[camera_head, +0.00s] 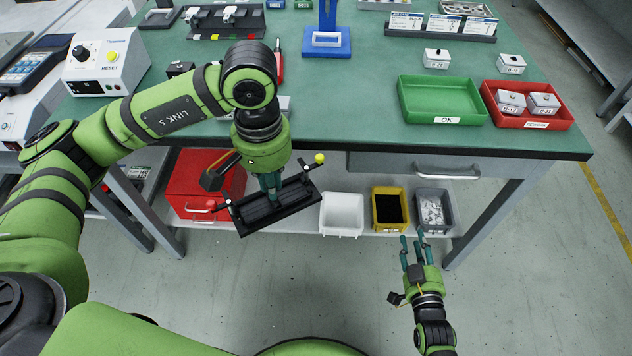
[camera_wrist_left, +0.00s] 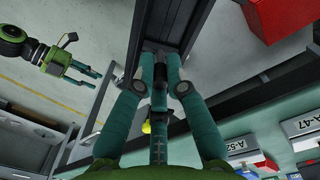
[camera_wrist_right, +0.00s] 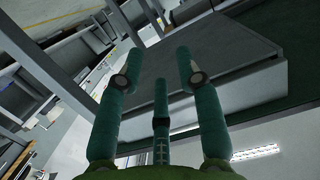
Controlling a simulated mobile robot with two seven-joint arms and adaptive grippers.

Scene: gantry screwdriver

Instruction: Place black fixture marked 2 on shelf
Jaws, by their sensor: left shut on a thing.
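My left gripper (camera_head: 270,190) is shut on a long black fixture (camera_head: 298,199), which also shows in the left wrist view (camera_wrist_left: 174,22). The fixture is held tilted in front of the workbench, below tabletop height, with a yellow ball knob (camera_head: 319,158) at one end. No number can be read on it. The low shelf (camera_head: 367,217) under the bench is partly hidden behind the fixture. My right gripper (camera_head: 412,243) is open and empty, low in front of the bench; its spread fingers show in the right wrist view (camera_wrist_right: 160,80).
A red toolbox (camera_head: 190,181), a white bin (camera_head: 342,215), a yellow bin (camera_head: 388,222) and a grey bin (camera_head: 434,210) sit on the shelf. The drawer (camera_head: 390,166) and green benchtop (camera_head: 345,115) overhang it. Floor in front is clear.

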